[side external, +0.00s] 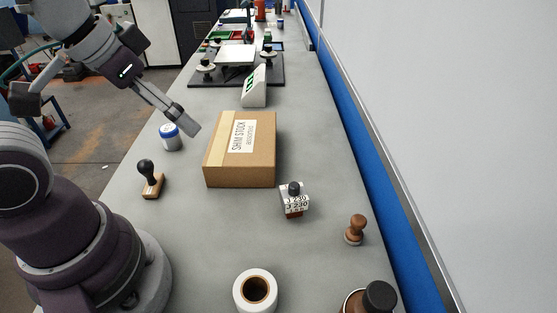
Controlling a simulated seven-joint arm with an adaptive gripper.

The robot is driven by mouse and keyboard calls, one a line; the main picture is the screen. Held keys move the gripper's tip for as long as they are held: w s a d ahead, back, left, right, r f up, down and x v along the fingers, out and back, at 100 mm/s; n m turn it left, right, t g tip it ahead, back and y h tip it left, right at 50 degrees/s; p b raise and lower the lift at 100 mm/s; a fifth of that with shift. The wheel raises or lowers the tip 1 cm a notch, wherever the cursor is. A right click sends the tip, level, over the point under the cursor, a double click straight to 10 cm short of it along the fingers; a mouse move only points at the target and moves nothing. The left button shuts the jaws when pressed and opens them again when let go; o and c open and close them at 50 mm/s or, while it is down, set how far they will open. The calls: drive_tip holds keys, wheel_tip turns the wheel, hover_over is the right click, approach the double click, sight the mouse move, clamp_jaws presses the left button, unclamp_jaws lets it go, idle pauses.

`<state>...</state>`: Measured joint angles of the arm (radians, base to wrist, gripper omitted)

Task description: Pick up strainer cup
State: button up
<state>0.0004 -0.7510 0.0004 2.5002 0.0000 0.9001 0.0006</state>
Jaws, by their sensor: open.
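A small white cup-like container with a blue band (171,138) stands upright near the left edge of the bench. It may be the strainer cup, but it is too small here to be sure. My gripper (188,121) is open and reaches down from the upper left. Its fingers are just right of the container in the picture, near the cardboard box. I see the fingers nearly edge-on, with nothing visible between them. I cannot tell their exact height above the bench.
A cardboard box marked SHIM STOCK (224,161) stands right of the gripper. A black-handled stamp (150,179), a numbering block (294,200), a wooden stamp (355,231), a white roll (241,299) and a dark bottle (353,303) stand nearer. A white wedge-shaped device (254,86) stands behind.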

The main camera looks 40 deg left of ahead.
drive_tip(key=shift+c, duration=0.3)
drive_tip(key=w+d+f+m+g+h, duration=0.2)
drive_tip(key=w+d+m, duration=0.1)
drive_tip(key=d+m, duration=0.45)
drive_tip(key=w+d+f+m+g+h, duration=0.2)
drive_tip(key=w+d+m, duration=0.3)
drive_tip(key=d, duration=0.4)
drive_tip(key=s+d+f+m, duration=0.1)
drive_tip(key=d+f, duration=0.3)
drive_tip(key=s+d+f+m+g, duration=0.1)
drive_tip(key=d+f+m, duration=0.1)
drive_tip(key=d+f, duration=0.2)
drive_tip(key=s+d+f+m, duration=0.1)
drive_tip(key=d+f+m, duration=0.1)
drive_tip(key=d+f, duration=0.2)
wheel_tip(320, 180, down, 2)
drive_tip(key=shift+f+m+g, duration=0.2)
drive_tip(key=shift+m+g, duration=0.05)
drive_tip(key=shift+g, duration=0.05)
drive_tip(key=c, duration=1.3)
